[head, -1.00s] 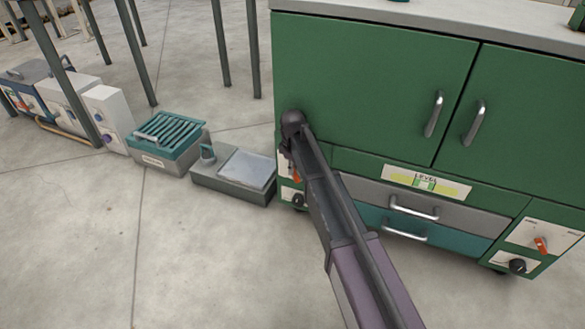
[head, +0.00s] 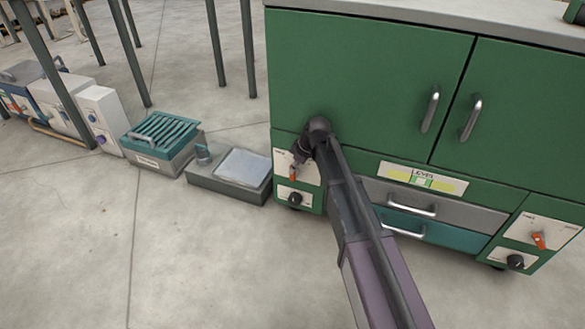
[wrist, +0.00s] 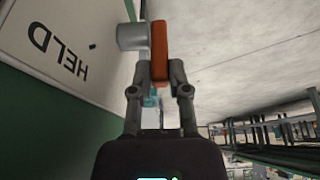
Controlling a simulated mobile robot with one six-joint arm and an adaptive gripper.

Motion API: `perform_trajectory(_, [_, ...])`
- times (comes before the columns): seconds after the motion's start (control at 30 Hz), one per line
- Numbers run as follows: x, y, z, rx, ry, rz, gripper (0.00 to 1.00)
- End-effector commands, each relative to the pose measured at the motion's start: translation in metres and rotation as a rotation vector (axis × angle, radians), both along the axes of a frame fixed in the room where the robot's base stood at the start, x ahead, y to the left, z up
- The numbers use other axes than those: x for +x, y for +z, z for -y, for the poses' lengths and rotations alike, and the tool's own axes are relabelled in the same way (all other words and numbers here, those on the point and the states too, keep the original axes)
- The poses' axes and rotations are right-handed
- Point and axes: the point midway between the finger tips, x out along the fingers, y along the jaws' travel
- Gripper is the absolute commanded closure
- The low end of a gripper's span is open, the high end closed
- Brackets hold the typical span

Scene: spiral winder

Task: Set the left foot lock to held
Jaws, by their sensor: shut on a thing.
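The left foot lock is an orange lever (head: 293,173) on a white panel (head: 283,160) at the green cabinet's lower left corner. In the wrist view the orange lever (wrist: 160,42) stands between the fingertips of my gripper (wrist: 160,76), which is shut on it. The lever sits on a grey round hub (wrist: 131,37) that stands out from the panel. The word HELD (wrist: 58,52) shows upside down on the panel, to the left of the lever. In the head view my wrist partly hides the panel, and the lever's exact angle is hard to read.
A black knob (head: 295,198) is just below the lever. The right foot has a similar orange lever (head: 539,241) and knob (head: 515,262). A grey floor unit (head: 228,182) and a teal slatted box (head: 160,140) stand left of the cabinet. The floor in front is clear.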

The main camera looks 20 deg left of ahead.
Motion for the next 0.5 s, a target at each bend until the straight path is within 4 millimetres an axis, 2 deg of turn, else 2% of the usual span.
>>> perform_trajectory(0.27, [-0.0005,-0.0001,-0.0003,0.001,0.002,-0.001,1.00])
perform_trajectory(0.3, [-0.0005,-0.0001,-0.0003,0.000,0.002,-0.001,0.65])
perform_trajectory(0.37, [-0.0005,-0.0001,-0.0002,0.000,0.002,-0.001,0.48])
perform_trajectory(0.4, [-0.0004,-0.0001,-0.0002,0.000,0.002,-0.001,0.43])
perform_trajectory(0.5, [-0.0003,0.0000,-0.0001,0.000,0.001,-0.001,0.43])
